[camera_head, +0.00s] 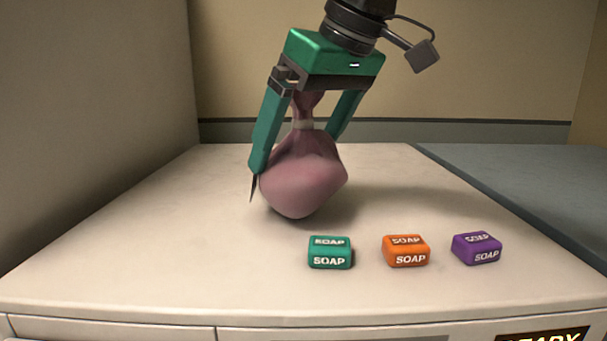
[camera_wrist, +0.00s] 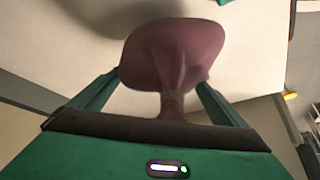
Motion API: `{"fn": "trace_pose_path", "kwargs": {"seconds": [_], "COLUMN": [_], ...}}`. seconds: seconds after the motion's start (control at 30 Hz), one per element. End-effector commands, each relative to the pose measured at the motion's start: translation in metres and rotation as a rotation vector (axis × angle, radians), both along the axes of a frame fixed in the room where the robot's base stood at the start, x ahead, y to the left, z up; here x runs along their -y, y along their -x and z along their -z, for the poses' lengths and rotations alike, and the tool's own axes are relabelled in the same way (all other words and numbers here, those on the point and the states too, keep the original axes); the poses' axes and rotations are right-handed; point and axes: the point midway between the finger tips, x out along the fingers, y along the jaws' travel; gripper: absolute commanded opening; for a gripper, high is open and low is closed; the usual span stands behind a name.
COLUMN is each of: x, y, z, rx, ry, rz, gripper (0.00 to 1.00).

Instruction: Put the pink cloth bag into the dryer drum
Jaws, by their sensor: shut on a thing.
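The pink cloth bag (camera_head: 303,180) is a rounded sack with a gathered neck and a pale tie. It hangs between the two green fingers of my gripper (camera_head: 295,165), at or just above the white machine top; I cannot tell whether it touches. My gripper points down and is shut on the bag. In the wrist view the bag (camera_wrist: 172,55) fills the space between the fingers of my gripper (camera_wrist: 160,85), its neck toward the palm. The dryer drum is not in view.
A green soap bar (camera_head: 330,252), an orange soap bar (camera_head: 406,250) and a purple soap bar (camera_head: 477,248) lie in a row in front of the bag. The white top (camera_head: 130,250) is clear at left. A grey-blue surface (camera_head: 530,180) lies to the right; a wall stands at left.

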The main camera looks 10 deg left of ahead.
Motion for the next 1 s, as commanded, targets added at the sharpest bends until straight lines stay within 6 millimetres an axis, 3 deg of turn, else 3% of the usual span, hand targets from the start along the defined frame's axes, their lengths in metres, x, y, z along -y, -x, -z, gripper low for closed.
{"fn": "trace_pose_path", "kwargs": {"seconds": [0.23, 0.57, 1.0], "x": [0.0, 0.0, -0.035], "y": [-0.001, -0.001, 0.032], "z": [-0.009, -0.045, -0.073], "rx": [0.0, 0.0, -0.005], "ry": [-0.002, -0.001, -0.002], "rz": [0.0, -0.001, -0.003], "gripper": [0.33, 0.33, 0.32]}}
